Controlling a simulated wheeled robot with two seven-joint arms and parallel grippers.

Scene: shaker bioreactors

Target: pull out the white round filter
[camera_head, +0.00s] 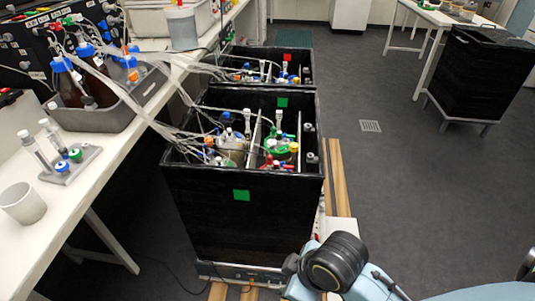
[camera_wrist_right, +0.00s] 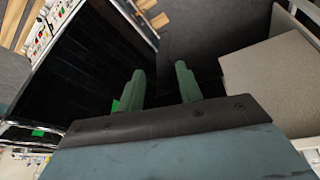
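The black shaker box (camera_head: 215,215) in the middle of the head view holds several vessels with coloured caps, tubes and small white fittings. Pale fittings stand up at the box's middle (camera_head: 247,116) and right side (camera_head: 278,115). They are too small for me to tell which is the white round filter. My right gripper (camera_wrist_right: 161,86) shows two green fingers apart, with nothing seen between them. Dark box-like surfaces lie beyond the fingers. In the head view, only a part of my arm shows at the bottom right. My left gripper is in neither view.
A second black box (camera_head: 298,56) stands behind the first. A white bench (camera_head: 95,180) on the left carries a grey tray (camera_head: 135,112) of bottles, a small tube rack (camera_head: 75,172) and a white cup (camera_head: 22,203). Tubes run from bench to boxes. The floor (camera_head: 430,185) at right is clear.

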